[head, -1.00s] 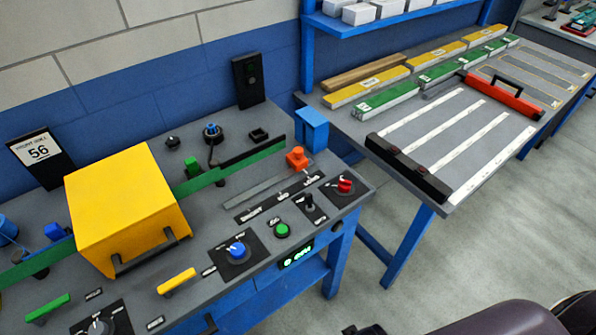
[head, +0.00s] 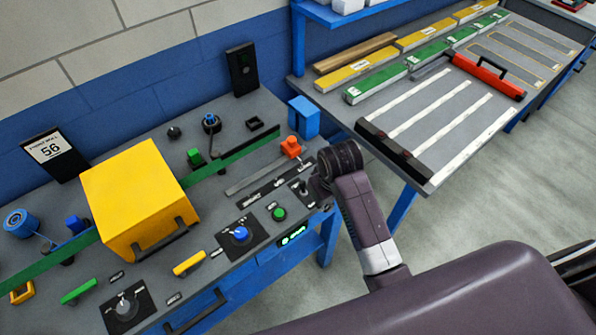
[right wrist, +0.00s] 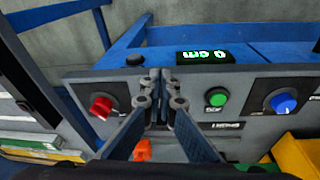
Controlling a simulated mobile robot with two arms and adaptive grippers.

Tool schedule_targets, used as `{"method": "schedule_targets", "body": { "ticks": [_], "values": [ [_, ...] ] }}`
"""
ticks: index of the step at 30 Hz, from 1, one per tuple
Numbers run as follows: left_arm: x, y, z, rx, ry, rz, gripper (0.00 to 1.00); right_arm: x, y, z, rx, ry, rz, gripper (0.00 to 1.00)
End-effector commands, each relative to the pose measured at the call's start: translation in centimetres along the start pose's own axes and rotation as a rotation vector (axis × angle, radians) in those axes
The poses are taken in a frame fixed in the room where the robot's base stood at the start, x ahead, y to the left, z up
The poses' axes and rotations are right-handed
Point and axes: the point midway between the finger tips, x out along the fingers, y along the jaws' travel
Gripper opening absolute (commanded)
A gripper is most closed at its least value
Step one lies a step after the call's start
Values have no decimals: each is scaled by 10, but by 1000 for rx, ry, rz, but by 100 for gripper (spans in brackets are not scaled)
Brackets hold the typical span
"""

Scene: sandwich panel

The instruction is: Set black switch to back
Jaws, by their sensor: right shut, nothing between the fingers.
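The black switch (head: 302,187) is a small lever on a dark plate on the control panel, left of my right gripper (head: 318,187) in the head view. That gripper is small and partly hidden by its own wrist there. In the right wrist view the right gripper (right wrist: 162,97) is shut and empty, its fingertips over the switch's dark plate between the red knob (right wrist: 101,107) and the green button (right wrist: 217,98). The fingers hide most of the switch, so I cannot tell its position or whether they touch it. My left gripper is not in view.
A blue knob (head: 240,234) and an orange lever (head: 291,147) stand close by on the panel. A lit green display (head: 293,236) is on its front edge. A yellow box (head: 135,200) stands at left. A second table (head: 470,150) with strips lies at right.

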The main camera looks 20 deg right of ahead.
Motion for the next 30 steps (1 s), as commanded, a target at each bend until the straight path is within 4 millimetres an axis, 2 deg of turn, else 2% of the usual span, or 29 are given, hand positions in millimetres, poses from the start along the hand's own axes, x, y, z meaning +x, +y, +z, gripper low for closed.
{"method": "schedule_targets", "body": {
  "ticks": [1, 6, 12, 15, 21, 30],
  "values": [
    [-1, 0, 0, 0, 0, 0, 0, -5, 1, -19, -6, -2, -7, 0],
    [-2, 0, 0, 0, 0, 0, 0, -17, 1, -67, -35, -24, -29, 0],
    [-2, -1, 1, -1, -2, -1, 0, -39, -3, -117, -80, -48, -58, 0],
    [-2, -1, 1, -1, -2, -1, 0, -50, -5, -136, -99, -57, -68, 0],
    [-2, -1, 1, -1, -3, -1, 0, -63, -9, -154, -124, -69, -81, 0],
    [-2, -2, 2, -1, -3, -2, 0, -65, -9, -157, -128, -70, -82, 0]
  ]
}}
